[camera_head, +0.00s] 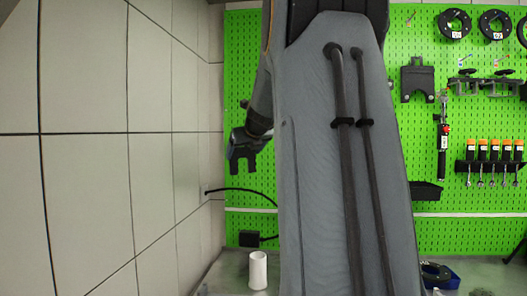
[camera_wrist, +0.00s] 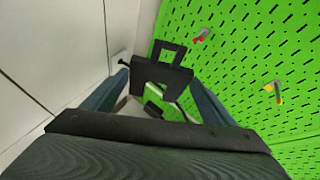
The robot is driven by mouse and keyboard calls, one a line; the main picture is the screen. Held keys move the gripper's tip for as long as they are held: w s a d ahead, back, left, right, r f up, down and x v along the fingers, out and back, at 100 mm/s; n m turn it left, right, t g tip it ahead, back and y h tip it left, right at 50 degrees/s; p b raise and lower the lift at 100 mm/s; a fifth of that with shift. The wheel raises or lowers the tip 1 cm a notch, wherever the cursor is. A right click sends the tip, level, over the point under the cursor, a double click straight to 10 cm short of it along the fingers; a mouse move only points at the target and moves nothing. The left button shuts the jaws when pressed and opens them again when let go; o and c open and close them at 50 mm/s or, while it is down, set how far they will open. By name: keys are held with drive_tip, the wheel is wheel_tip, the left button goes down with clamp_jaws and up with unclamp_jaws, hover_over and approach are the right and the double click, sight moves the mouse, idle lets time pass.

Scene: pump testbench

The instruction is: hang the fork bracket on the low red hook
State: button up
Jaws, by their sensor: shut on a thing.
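My gripper (camera_wrist: 160,80) is shut on the black fork bracket (camera_wrist: 158,74), which sits between the two blue-grey fingers in the wrist view. The bracket has a square open loop at its far end. A red-tipped hook (camera_wrist: 202,36) stands on the green pegboard, beyond and to the right of the bracket, apart from it. In the head view my gripper (camera_head: 243,148) is at the left edge of the pegboard, partly hidden by my arm. A small reddish hook (camera_head: 244,103) shows just above it there.
A yellow hook (camera_wrist: 274,90) is on the pegboard right of the bracket. A pale panelled wall (camera_head: 130,150) stands close on the left. A black cable (camera_head: 240,190) and a white cylinder (camera_head: 258,270) are below my gripper. Another black forked plate (camera_head: 417,80) hangs farther right.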

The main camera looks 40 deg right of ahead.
sight(248, 150)
drive_tip(key=shift+w+d+r, duration=0.15)
drive_tip(key=shift+w+d, duration=0.05)
drive_tip(key=shift+d, duration=0.15)
drive_tip(key=shift+w, duration=0.35)
drive_tip(key=shift+w+d+b, duration=0.2)
drive_tip(key=shift+d+b, duration=0.1)
drive_tip(key=shift+d, duration=0.75)
drive_tip(key=shift+w+d+f+b, duration=0.2)
drive_tip(key=shift+w+d+b, duration=0.15)
drive_tip(key=shift+w+d, duration=0.9)
drive_tip(key=shift+d, duration=0.2)
drive_tip(key=shift+c, duration=0.7)
drive_tip(key=w+d, duration=0.1)
drive_tip(key=w+d+f+p, duration=0.1)
drive_tip(key=shift+w+d, duration=0.15)
drive_tip(key=shift+d, duration=0.25)
drive_tip(key=shift+f, duration=0.2)
